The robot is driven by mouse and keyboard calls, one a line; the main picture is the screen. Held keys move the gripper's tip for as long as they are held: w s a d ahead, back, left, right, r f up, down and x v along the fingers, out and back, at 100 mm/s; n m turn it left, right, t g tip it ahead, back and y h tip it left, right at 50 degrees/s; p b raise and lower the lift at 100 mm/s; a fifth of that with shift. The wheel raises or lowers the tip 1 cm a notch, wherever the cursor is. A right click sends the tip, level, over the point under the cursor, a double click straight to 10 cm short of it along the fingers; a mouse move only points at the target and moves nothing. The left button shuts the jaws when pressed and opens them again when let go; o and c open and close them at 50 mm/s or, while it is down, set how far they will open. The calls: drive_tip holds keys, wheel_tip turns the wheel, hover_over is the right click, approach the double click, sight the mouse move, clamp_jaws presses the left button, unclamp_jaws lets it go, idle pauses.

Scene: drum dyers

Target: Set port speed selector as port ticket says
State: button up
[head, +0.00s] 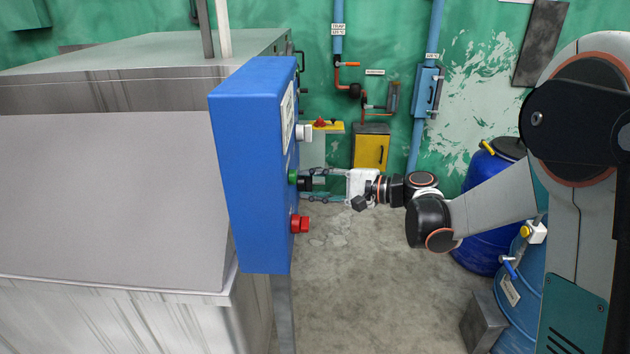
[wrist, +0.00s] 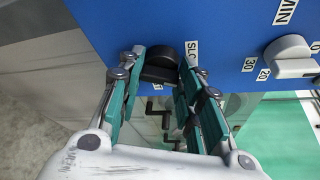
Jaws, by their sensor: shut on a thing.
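The port speed selector appears to be the black knob (wrist: 163,64) on the blue control panel (wrist: 225,35) in the wrist view. A partly covered label beginning "SLO" (wrist: 193,50) sits right beside it. My gripper (wrist: 161,74) is shut on the knob, one teal-padded finger on each side. In the head view my gripper (head: 313,184) reaches in from the right to the dark knob (head: 304,183) on the panel's face. The knob's pointer and its other labels are hidden or unclear. I cannot make out a port ticket in either view.
A white timer knob (wrist: 290,68) with "20" and "30" marks is right of the selector. In the head view, a green button (head: 292,177) and a red button (head: 300,224) also stick out from the panel. Blue drums (head: 490,215) stand right; open floor lies between.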

drive_tip(key=shift+w+r+m+g+h+p, duration=0.1)
drive_tip(key=shift+m+g+h+p, duration=0.2)
drive_tip(key=shift+m+g+p, duration=0.7)
drive_tip(key=shift+w+r+m+g+h, duration=0.1)
drive_tip(key=shift+m+g+h, duration=0.3)
drive_tip(key=shift+m, duration=1.2)
drive_tip(key=shift+s, duration=0.1)
drive_tip(key=o, duration=1.1)
drive_tip(key=shift+c, duration=0.2)
drive_tip(key=v, duration=1.2)
